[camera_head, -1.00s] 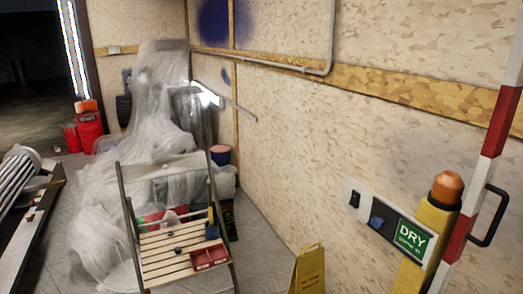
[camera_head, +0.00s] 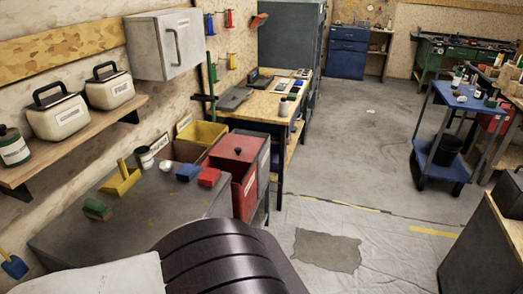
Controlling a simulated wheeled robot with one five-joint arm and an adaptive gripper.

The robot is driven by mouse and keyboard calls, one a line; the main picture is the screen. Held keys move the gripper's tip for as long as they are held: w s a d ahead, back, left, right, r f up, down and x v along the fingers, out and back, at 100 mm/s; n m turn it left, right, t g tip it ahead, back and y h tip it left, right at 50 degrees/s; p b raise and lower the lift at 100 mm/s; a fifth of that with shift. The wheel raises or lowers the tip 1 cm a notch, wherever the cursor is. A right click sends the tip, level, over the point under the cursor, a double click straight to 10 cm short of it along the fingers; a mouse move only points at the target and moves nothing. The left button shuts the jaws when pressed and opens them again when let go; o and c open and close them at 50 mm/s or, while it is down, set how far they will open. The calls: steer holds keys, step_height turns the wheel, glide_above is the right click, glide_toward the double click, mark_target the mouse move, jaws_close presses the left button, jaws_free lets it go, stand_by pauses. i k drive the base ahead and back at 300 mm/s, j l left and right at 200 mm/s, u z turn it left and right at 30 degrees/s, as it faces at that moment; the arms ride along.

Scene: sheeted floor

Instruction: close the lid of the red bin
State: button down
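A red bin (camera_head: 243,190) stands at the right end of the grey bench, left of the middle of the view. Its red top (camera_head: 236,150) carries a small dark knob. I cannot tell from here whether this top is a lid lying shut or partly raised. My gripper is not in view, so its opening and what it holds are hidden.
A yellow bin (camera_head: 203,134) stands just behind the red bin. A yellow dustpan-like piece (camera_head: 121,180), a blue block (camera_head: 187,172) and a red block (camera_head: 209,177) lie on the grey bench (camera_head: 150,215). Open floor (camera_head: 380,150) lies to the right, with a blue cart (camera_head: 440,172) beyond.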

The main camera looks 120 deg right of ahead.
mark_target(231, 146)
steer(key=z, duration=3.85)
steer(key=l+u, duration=0.85)
steer(key=l, duration=0.2)
steer(key=i+l+u, duration=0.1)
steer(key=l+u, duration=1.3)
steer(key=k+l+u, duration=0.15)
steer(key=l+u, duration=0.3)
steer(key=i+l+u, duration=0.15)
steer(key=l+u, duration=0.3)
steer(key=i+l+u, duration=0.1)
steer(key=l+u, duration=0.85)
steer(key=l, duration=0.15)
